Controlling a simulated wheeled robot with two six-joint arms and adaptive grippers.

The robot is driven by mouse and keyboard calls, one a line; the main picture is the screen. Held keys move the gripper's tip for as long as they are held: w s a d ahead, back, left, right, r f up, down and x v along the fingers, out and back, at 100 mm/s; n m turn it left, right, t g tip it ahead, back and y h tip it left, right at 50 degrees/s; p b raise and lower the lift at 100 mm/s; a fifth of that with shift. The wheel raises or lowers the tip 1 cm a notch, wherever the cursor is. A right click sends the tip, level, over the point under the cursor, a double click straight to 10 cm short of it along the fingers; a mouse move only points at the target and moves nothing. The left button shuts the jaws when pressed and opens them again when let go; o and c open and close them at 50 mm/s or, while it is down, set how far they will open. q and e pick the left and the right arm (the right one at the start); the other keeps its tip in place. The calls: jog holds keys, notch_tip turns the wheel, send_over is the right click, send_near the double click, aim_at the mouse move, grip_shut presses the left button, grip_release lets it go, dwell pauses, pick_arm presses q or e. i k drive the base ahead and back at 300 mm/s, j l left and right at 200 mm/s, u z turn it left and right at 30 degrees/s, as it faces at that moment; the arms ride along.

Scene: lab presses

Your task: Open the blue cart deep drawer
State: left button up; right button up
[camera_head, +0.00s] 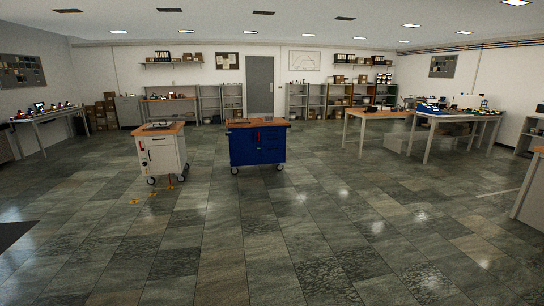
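A blue cart (257,150) with a wooden top stands on wheels in the middle distance, a little left of centre. Its front shows faint drawer lines, and the drawers look shut; the deep drawer cannot be told apart clearly at this distance. A small red item lies at the top left of its front. Neither of my grippers is in view.
A white cart (163,153) with a wooden top stands just left of the blue cart. Small orange objects (153,194) lie on the floor before it. Workbenches (440,122) stand at the right, and shelves (297,101) line the back wall. The tiled floor in front is clear.

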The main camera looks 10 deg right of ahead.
aim_at(269, 153)
jog(key=i+z, duration=0.1)
jog(key=i, duration=7.7)
